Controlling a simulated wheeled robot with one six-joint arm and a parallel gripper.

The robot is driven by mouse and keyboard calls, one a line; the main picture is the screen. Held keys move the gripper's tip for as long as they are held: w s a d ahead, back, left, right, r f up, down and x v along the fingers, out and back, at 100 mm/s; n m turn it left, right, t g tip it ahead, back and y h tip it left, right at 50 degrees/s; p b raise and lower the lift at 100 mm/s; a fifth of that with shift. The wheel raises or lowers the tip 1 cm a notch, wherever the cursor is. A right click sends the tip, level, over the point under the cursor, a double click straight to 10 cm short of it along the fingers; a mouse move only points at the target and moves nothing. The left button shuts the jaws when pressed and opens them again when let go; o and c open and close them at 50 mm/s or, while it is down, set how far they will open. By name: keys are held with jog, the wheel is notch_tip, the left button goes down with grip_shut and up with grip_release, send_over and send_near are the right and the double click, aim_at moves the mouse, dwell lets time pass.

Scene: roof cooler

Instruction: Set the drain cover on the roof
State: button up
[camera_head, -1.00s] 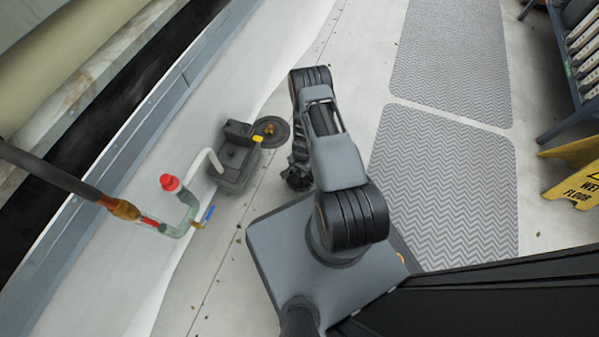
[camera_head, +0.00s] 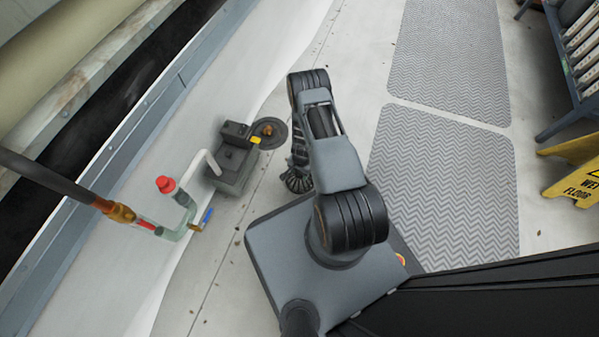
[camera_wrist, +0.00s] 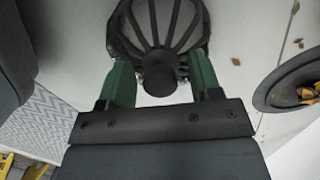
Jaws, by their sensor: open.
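The drain cover (camera_head: 297,183) is a dark ribbed dome on the pale roof, just left of my arm and partly hidden by it. In the wrist view the cover (camera_wrist: 153,30) shows its ribs fanning out from a round knob. My gripper (camera_wrist: 160,76) is open, with one green finger on each side of the knob; I cannot tell whether either finger touches it. The head view mostly hides my gripper behind the arm. The drain (camera_head: 268,131) is a dark round bowl, uncovered, with brown leaves inside. It also shows at the right of the wrist view (camera_wrist: 266,98).
A dark grey box-like unit (camera_head: 234,170) with a white pipe stands beside the drain. A red-capped valve (camera_head: 166,185) is left of it. Grey walkway mats (camera_head: 445,180) lie to the right, with a yellow wet-floor sign (camera_head: 572,180) beyond. Small leaves dot the roof.

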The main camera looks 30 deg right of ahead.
jog(key=w+a+r+n+t+p, duration=0.1)
jog(key=r+n+p, duration=0.1)
jog(key=r, duration=1.2)
jog(key=w+a+r+n+p, duration=0.2)
jog(key=r, duration=1.1)
jog(key=w+a+r+n+t+p, duration=0.1)
jog(key=r+n, duration=0.1)
jog(key=r, duration=1.2)
jog(key=s+a+r+n, duration=0.2)
jog(key=s+r+n, duration=0.1)
jog(key=s+r, duration=0.4)
jog(key=s+a+r+n+t+h, duration=0.1)
jog(key=s+a+r+n, duration=0.1)
jog(key=s+r, duration=0.4)
jog(key=shift+s+r+n, duration=0.4)
jog(key=shift+r, duration=1.05)
